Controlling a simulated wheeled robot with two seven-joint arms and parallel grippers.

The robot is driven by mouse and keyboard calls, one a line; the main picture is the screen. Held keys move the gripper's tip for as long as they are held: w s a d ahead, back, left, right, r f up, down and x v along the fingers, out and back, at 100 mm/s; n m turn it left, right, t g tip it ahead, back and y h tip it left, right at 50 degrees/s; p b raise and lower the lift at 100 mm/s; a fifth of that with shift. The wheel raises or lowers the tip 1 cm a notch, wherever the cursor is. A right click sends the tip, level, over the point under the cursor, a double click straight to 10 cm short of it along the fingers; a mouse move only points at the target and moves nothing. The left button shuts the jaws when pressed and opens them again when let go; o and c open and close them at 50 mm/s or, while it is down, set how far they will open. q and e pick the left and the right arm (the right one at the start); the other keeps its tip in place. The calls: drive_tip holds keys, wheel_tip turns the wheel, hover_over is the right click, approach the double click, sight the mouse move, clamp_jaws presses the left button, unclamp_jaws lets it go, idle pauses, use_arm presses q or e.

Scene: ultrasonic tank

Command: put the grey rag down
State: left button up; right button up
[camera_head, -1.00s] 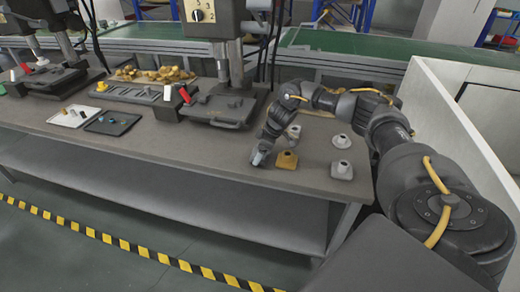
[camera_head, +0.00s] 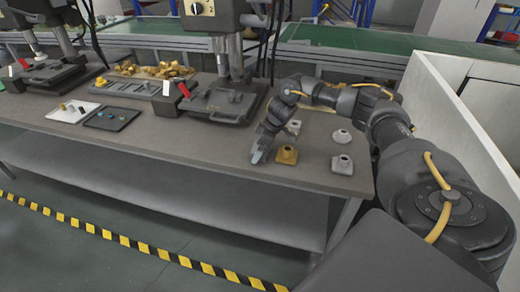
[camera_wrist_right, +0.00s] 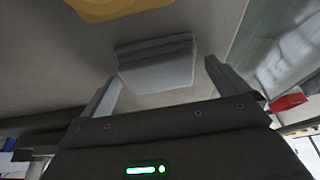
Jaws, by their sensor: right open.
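The grey rag (camera_wrist_right: 155,62) is a pale grey folded piece in the right wrist view. It appears to lie on the table, just beyond and between the tips of my right gripper (camera_wrist_right: 163,72). The gripper's two fingers are spread wide, with space between each and the rag. In the head view my right gripper (camera_head: 259,153) points down at the front part of the table, left of a brass-coloured part. My left gripper is not in view.
The brass-coloured part (camera_head: 287,155) stands close to the right gripper; it also shows in the wrist view (camera_wrist_right: 112,8). Pale parts (camera_head: 342,164) stand farther right. A black tray (camera_head: 112,118) and drill presses are to the left. The table's front edge is near.

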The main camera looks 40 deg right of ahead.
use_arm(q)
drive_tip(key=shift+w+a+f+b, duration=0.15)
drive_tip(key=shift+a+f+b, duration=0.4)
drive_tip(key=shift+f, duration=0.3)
use_arm(e)
drive_tip(key=v, duration=1)
drive_tip(key=shift+d+r, duration=0.25)
drive_tip(key=shift+r, duration=0.15)
drive_tip(key=shift+w, duration=0.1)
